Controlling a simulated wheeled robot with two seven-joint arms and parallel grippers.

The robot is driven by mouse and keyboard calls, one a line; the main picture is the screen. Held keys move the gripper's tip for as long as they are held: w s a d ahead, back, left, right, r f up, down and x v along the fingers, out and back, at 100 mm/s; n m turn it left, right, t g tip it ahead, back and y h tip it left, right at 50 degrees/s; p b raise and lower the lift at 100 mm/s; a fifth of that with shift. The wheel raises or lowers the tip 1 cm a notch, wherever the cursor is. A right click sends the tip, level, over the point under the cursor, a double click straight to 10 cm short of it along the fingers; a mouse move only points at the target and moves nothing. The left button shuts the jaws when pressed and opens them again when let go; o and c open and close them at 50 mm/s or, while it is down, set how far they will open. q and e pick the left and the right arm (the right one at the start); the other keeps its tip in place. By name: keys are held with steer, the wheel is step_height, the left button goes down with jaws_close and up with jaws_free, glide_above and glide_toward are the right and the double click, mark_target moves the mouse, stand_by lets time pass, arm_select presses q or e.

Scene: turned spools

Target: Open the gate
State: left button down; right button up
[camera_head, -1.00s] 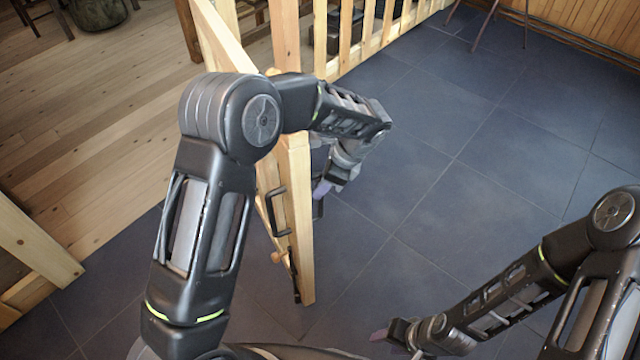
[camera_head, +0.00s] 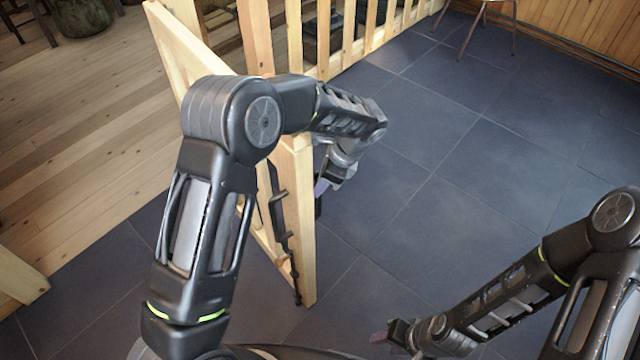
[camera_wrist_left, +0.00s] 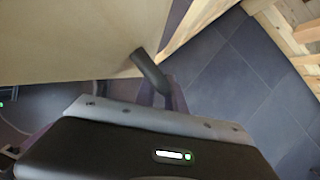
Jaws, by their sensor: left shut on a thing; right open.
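The wooden gate (camera_head: 301,230) stands swung out over the dark tiles, with a gap between its free end and the wooden post (camera_head: 18,277) at the left. A black handle and latch bar (camera_head: 280,215) show on its left face. My left gripper (camera_head: 323,187) is at the gate's right face, shut on a dark handle (camera_wrist_left: 148,68). In the left wrist view its fingers (camera_wrist_left: 160,92) meet that handle beside the pale gate panel; the grip is partly hidden. My left arm covers part of the gate. My right gripper (camera_head: 385,335) is open and empty, low over the tiles, apart from the gate.
A wooden railing (camera_head: 365,30) runs from the gate's hinge side toward the back right. A chair (camera_head: 487,25) stands by the panelled wall at the far right. Dark tiled floor (camera_head: 450,190) is clear right of the gate. Plank floor (camera_head: 90,130) lies beyond the opening.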

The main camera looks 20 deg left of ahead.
arm_select(q)
steer(key=c, duration=1.4)
jaws_free()
steer(key=shift+a, duration=0.1)
steer(key=shift+w, duration=0.1)
steer(key=v, duration=0.7)
steer(key=shift+r, duration=0.4)
